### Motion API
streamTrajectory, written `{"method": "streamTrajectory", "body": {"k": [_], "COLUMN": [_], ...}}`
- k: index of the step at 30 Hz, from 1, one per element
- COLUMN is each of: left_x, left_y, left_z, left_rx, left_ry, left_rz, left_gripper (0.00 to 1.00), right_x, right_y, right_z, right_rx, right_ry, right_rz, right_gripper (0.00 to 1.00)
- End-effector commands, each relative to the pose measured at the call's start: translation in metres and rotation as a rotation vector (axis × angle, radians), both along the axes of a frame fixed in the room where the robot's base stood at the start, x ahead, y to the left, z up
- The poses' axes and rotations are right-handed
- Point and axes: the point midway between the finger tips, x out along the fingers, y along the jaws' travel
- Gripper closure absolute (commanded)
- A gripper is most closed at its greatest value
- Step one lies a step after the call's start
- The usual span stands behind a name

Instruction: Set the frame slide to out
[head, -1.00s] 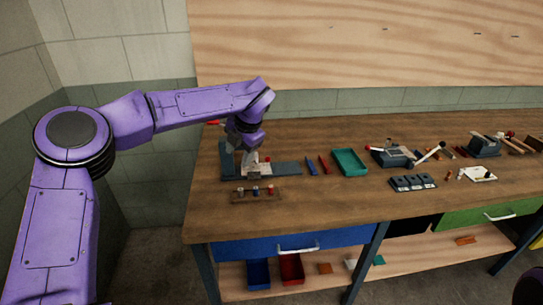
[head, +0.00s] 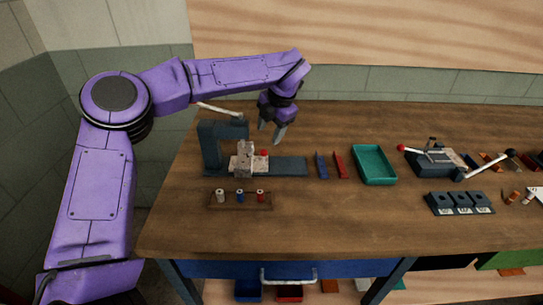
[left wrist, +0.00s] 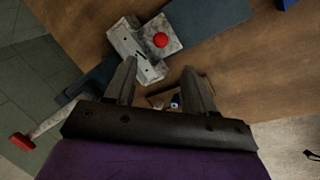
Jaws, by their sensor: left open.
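The fixture that looks like the frame slide has a dark flat bed (head: 287,167), a dark upright post (head: 212,148) at its left and a pale metal block (head: 242,162) with a red knob (head: 264,153). My left gripper (head: 271,131) is open and empty, above and behind the bed, apart from the knob. In the left wrist view the open fingers (left wrist: 160,70) point toward the pale block (left wrist: 135,48) and red knob (left wrist: 160,40), with nothing between them. I cannot read any slide marking. My right gripper is not in view.
A small rack with several spools (head: 240,198) stands in front of the fixture. A blue bar (head: 322,166), a red bar (head: 341,165) and a green tray (head: 374,165) lie to its right. A pale lever (head: 218,109) rises behind the post.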

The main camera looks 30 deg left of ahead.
Motion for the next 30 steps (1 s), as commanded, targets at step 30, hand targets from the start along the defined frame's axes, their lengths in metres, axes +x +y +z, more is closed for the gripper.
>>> {"method": "streamTrajectory", "body": {"k": [30], "left_x": [0.007], "left_y": [0.032], "left_z": [-0.109], "left_rx": [0.000], "left_ry": [-0.001], "left_rz": [0.000], "left_gripper": [0.49], "right_x": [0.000], "right_y": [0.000], "right_z": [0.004], "right_rx": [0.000], "right_ry": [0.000], "right_rz": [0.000], "right_gripper": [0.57]}}
